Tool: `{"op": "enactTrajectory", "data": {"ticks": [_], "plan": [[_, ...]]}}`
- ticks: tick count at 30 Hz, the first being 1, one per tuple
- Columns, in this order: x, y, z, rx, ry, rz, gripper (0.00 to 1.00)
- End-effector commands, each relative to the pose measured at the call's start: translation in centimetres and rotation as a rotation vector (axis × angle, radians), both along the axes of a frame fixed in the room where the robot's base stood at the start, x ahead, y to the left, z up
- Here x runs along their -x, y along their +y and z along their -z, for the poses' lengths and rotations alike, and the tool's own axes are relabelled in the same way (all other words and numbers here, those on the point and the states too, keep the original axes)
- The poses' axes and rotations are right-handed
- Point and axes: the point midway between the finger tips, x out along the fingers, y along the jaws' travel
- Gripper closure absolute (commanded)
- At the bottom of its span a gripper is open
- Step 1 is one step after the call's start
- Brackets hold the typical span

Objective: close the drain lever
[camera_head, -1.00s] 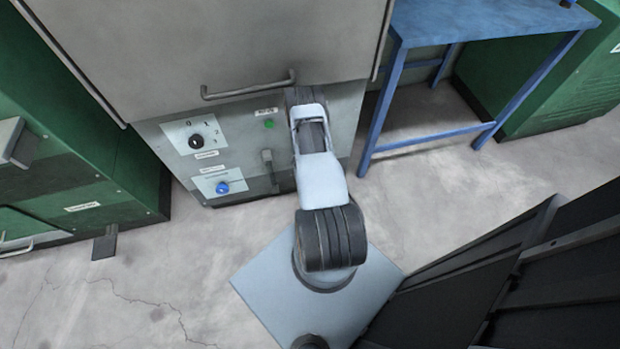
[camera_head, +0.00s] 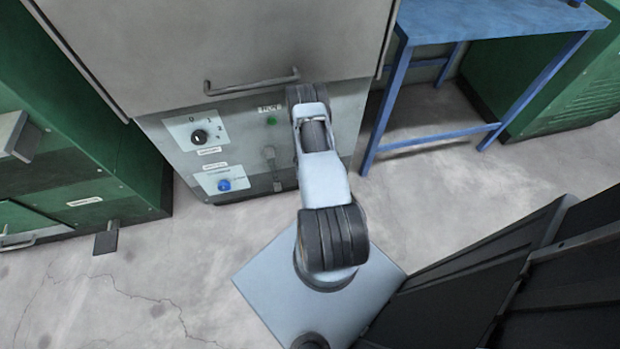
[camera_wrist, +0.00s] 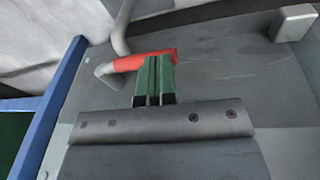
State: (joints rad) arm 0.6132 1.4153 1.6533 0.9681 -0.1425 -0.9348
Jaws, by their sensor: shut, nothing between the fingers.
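A red lever grip (camera_wrist: 136,62) shows in the wrist view, near a bent grey pipe (camera_wrist: 119,30) on a grey metal surface. I take the red part to be the drain lever. My gripper (camera_wrist: 155,66) is shut, its two green fingertips pressed together. The tips overlap the right end of the red grip in the picture; I cannot tell whether they touch it. In the head view my arm covers the red lever and the gripper, at the right side of the grey machine's lower panel (camera_head: 235,150).
The machine has a bar handle (camera_head: 250,85), a black dial (camera_head: 199,137), a blue knob (camera_head: 224,184) and a green light (camera_head: 271,121). A blue table (camera_head: 490,25) stands to the right, green cabinets (camera_head: 80,150) to the left. A grey block (camera_wrist: 295,22) juts out in the wrist view.

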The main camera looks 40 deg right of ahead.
Motion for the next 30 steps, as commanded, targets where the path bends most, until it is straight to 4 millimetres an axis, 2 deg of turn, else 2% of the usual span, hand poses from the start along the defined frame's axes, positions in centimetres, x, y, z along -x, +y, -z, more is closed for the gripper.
{"op": "enactTrajectory", "data": {"ticks": [6, 12, 18, 30], "plan": [[0.1, 0.5, -3.6, 0.001, -0.002, 0.000, 1.00], [0.3, 1.0, -6.1, 0.003, -0.003, 0.001, 1.00], [0.4, 1.2, -7.1, 0.004, -0.003, 0.000, 1.00], [0.4, 1.2, -7.2, 0.003, -0.004, -0.001, 1.00]]}}
